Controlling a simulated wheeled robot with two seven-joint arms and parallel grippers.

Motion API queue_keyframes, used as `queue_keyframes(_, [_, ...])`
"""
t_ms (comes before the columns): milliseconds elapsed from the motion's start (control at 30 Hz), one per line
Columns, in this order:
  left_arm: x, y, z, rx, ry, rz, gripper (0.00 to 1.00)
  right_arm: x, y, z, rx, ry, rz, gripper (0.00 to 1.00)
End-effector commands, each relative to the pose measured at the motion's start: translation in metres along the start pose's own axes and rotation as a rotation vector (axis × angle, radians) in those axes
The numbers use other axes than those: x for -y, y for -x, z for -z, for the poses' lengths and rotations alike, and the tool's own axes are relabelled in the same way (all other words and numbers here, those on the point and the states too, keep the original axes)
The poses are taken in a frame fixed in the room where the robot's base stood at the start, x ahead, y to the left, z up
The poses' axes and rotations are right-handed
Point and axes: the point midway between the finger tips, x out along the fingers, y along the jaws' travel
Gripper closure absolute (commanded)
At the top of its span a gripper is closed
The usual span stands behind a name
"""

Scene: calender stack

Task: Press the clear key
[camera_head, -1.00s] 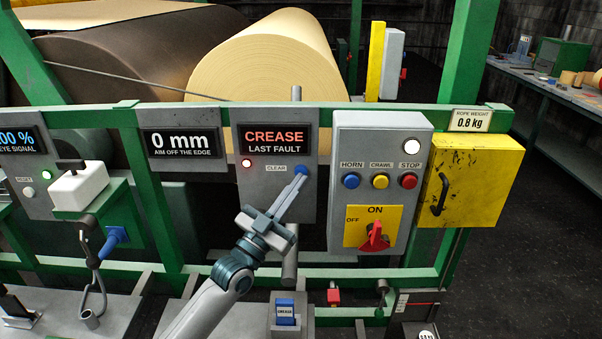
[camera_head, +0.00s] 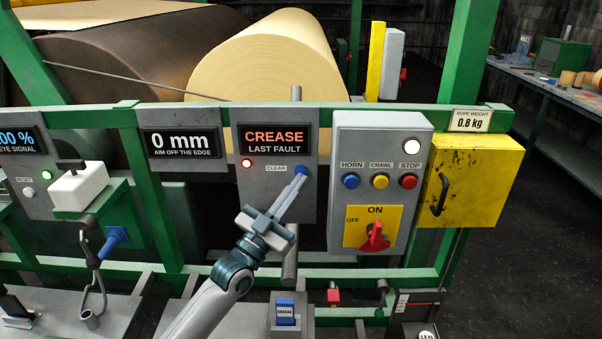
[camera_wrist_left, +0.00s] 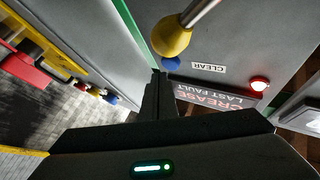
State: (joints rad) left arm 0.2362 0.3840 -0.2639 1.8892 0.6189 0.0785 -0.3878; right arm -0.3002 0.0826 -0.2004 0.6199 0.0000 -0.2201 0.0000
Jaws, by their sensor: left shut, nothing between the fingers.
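The clear key is a blue round button (camera_head: 301,170) to the right of the CLEAR label (camera_head: 276,168), on a grey panel under the red CREASE / LAST FAULT display (camera_head: 275,138). A red lamp (camera_head: 246,163) is lit left of the label. My left gripper (camera_head: 300,178) is shut and empty, its fingertips at the blue key's lower edge; I cannot tell whether they touch it. In the left wrist view the blue key (camera_wrist_left: 171,64) shows just beyond the fingertips (camera_wrist_left: 160,78), partly hidden by a yellow knob. My right gripper is not in view.
A yellow knob on a rod (camera_wrist_left: 172,36) is close by the key in the wrist view. Right of the panel is a grey box with HORN (camera_head: 351,181), CRAWL (camera_head: 380,181) and STOP (camera_head: 409,181) buttons and a red switch (camera_head: 375,238). A green rail (camera_head: 330,112) runs above the panel.

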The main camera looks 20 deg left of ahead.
Motion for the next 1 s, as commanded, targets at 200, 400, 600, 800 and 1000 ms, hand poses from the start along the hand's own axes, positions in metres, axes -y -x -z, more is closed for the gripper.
queue_keyframes(200, [0.0,0.0,0.0,0.0,0.0,0.0,1.0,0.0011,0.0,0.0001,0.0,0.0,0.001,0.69])
queue_keyframes(400, [0.0,-0.0001,0.0,0.0,0.0,0.0,1.0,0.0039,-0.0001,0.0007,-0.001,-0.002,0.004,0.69])
queue_keyframes(600, [0.0017,-0.0024,-0.0019,0.0,0.0,0.0,1.0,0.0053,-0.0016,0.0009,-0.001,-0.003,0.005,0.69])
queue_keyframes(800, [0.0042,-0.006,-0.0039,-0.001,-0.001,0.0,1.0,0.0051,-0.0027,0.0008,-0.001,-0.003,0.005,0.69])
queue_keyframes(1000, [0.0044,-0.0061,-0.004,0.0,0.0,0.0,1.0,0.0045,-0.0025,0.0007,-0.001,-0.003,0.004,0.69])
